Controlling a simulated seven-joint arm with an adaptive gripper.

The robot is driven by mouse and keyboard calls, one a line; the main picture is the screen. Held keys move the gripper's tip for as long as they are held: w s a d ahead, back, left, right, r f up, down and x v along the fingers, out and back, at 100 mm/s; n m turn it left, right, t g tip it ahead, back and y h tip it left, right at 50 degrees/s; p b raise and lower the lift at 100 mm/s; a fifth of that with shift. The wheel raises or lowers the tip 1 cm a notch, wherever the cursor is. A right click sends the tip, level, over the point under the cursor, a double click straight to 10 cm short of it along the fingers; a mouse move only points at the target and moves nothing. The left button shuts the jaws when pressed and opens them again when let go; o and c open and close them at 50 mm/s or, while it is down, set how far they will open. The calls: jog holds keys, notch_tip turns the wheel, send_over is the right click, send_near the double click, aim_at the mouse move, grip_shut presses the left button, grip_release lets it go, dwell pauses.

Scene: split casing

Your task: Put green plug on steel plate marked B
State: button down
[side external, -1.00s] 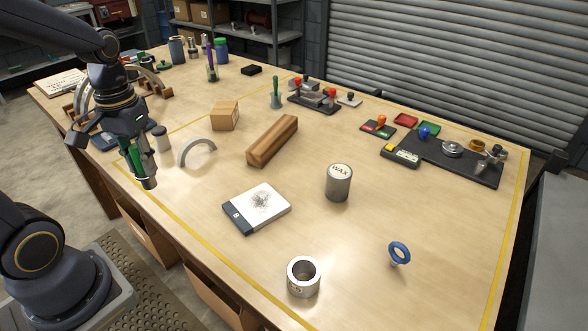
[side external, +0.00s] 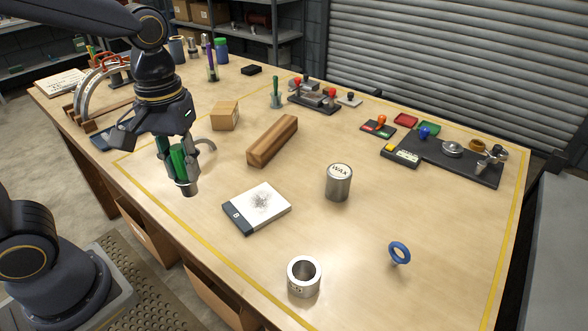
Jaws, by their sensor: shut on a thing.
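My gripper (side external: 178,168) is shut on the green plug (side external: 178,161), which hangs upright between the fingers with a grey metal lower end. The gripper holds it above the table's left part, to the left of the plate marked B. The plate marked B (side external: 245,219) lies flat on the table, with a dark strip bearing the letter B along its left edge and a pale top with a grey scribbled patch. Nothing stands on it.
A WAX tin (side external: 338,183) stands right of the plate. A steel ring cup (side external: 304,278) and a blue-ringed piece (side external: 399,253) are nearer the front. A wooden block (side external: 272,141) and a cardboard box (side external: 225,116) lie behind. A grey arch (side external: 207,146) is partly hidden behind my gripper.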

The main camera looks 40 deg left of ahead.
jog(key=shift+w+d+f, duration=0.25)
jog(key=shift+w+f, duration=1.9)
jog(key=shift+w, duration=0.15)
jog(key=shift+w+d+f, duration=0.3)
jog(key=shift+w+f, duration=1.85)
jog(key=shift+w, duration=0.15)
jog(key=shift+w+d+f, duration=0.25)
jog(key=shift+w+f, duration=1.9)
jog(key=shift+w, duration=0.15)
jog(key=shift+f, duration=0.1)
jog(key=c, duration=0.9)
grip_release()
jog(key=shift+c, duration=0.2)
